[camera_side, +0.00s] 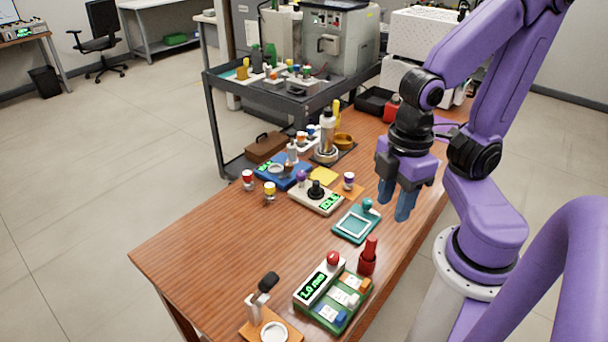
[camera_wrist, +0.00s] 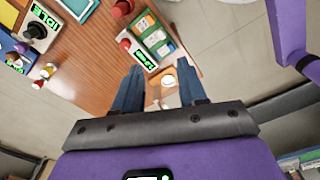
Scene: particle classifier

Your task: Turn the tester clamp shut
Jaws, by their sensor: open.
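No part is labelled as the tester clamp. A white box with a black knob (camera_side: 317,189) and a lit green display stands mid-table. It also shows in the wrist view with its black knob (camera_wrist: 37,30) and a display reading IDLE. At the front edge an orange base (camera_side: 254,331) carries a metal post, a raised black lever (camera_side: 268,281) and a white round pad (camera_side: 273,332). The white pad (camera_wrist: 169,80) shows between my fingers in the wrist view, well beyond them. My gripper (camera_side: 397,207) is open and empty, above the table's right side, apart from everything.
A green box with a display (camera_side: 320,284) and a red upright piece (camera_side: 368,258) stand near the front. A teal frame (camera_side: 354,224) lies below and left of my gripper. Small capped vials (camera_side: 269,190) and a blue device (camera_side: 282,171) stand farther back. The left front table is bare.

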